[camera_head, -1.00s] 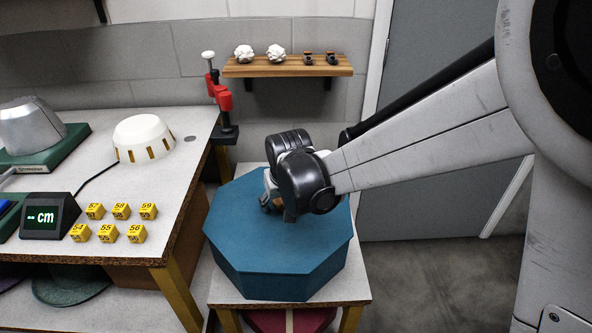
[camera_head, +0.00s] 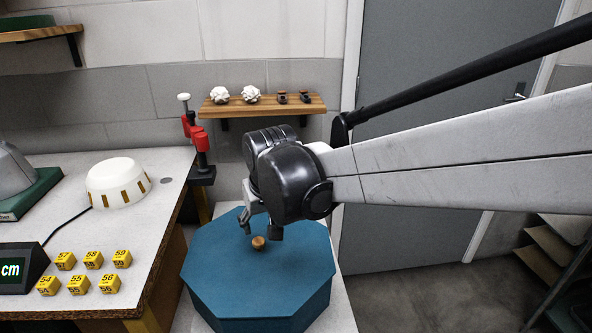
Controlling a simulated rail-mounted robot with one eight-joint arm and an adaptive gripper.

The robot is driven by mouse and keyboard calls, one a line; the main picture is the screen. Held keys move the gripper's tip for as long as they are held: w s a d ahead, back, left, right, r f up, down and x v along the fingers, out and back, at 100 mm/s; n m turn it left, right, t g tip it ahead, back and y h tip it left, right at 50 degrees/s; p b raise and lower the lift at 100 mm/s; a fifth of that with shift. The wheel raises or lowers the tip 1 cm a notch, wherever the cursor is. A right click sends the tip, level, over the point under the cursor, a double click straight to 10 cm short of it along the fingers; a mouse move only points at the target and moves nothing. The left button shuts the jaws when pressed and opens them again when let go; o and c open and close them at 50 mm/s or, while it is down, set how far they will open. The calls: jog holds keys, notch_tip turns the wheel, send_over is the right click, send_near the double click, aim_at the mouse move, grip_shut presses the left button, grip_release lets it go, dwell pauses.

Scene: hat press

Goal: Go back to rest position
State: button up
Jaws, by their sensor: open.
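My gripper (camera_head: 262,232) is open and hangs above the blue octagonal box (camera_head: 230,288). A small round wooden knob (camera_head: 258,243) shows on the box lid, just below and between the fingertips. The fingers look apart from the knob, but the exact gap cannot be told. My wrist and arm reach in from the right and hide the back right part of the lid.
On the left, a table (camera_head: 166,235) carries a white dome (camera_head: 117,184), several yellow numbered cubes (camera_head: 93,259) and a display (camera_head: 18,272). A red clamp (camera_head: 199,143) stands at its back corner. A wooden shelf (camera_head: 262,107) hangs on the wall behind. Open floor lies on the right.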

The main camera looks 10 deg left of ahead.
jog(key=s+d+r+m+t+p, duration=0.1)
jog(key=s+d+r+p, duration=0.2)
jog(key=d, duration=0.7)
jog(key=s+d+r+m+t+p, duration=0.1)
jog(key=s+d+r+m, duration=0.15)
jog(key=d+r, duration=0.5)
jog(key=s+d+m+t+h+p, duration=0.1)
jog(key=s+d+m+h+p, duration=0.1)
jog(key=s+d, duration=0.9)
jog(key=d+f+p, duration=0.1)
jog(key=d, duration=0.3)
jog(key=shift+s+d, duration=0.2)
jog(key=shift+d, duration=0.1)
jog(key=shift+m, duration=0.25)
